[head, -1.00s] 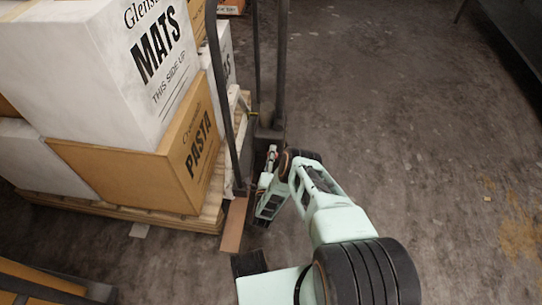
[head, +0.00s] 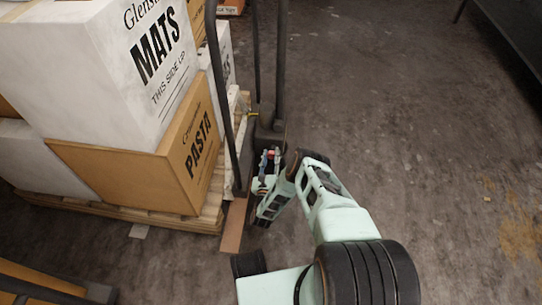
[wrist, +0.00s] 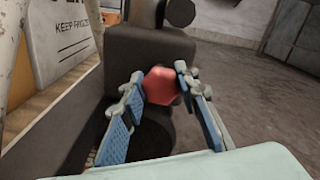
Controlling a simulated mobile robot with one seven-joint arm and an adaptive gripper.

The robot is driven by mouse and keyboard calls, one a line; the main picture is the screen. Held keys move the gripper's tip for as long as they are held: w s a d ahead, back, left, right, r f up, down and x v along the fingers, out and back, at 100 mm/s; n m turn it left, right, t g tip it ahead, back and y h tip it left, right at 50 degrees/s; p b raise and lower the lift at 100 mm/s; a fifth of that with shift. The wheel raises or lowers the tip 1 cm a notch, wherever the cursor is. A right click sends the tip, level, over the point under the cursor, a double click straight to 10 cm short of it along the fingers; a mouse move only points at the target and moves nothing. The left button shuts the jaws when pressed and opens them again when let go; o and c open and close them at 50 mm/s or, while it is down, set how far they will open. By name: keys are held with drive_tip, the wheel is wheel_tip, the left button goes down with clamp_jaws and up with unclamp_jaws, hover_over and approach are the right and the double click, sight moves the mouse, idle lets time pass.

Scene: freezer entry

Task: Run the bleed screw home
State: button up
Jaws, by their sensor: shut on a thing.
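The bleed screw appears to be the red, faceted knob (wrist: 163,86) at the front of a dark pump housing (wrist: 140,52) in the wrist view. My gripper (wrist: 160,82) has its blue-padded fingers on either side of the knob, shut on it. In the head view my gripper (head: 270,160) is low beside the dark upright frame, and a small bit of red shows between its fingers. The screw's thread and seat are hidden, so I cannot tell how deep it sits.
A dark upright frame (head: 281,70) rises just beyond my gripper. To the left, a wooden pallet (head: 120,211) carries stacked cartons, including a brown PASTA carton (head: 185,165) and a white MATS carton (head: 120,80). The concrete floor (head: 400,120) on the right is mostly clear.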

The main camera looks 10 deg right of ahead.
sight(271, 154)
drive_tip(key=m, duration=0.4)
drive_tip(key=shift+s+f+m, duration=0.1)
drive_tip(key=shift+s+m, duration=0.1)
drive_tip(key=shift+m, duration=0.1)
idle(0.3)
drive_tip(key=o, duration=1.1)
drive_tip(key=shift+w, duration=0.1)
drive_tip(key=shift+r, duration=0.2)
drive_tip(key=shift+w+d+r, duration=0.1)
drive_tip(key=shift+r, duration=0.5)
wheel_tip(271, 154, up, 9)
drive_tip(key=shift+f, duration=0.2)
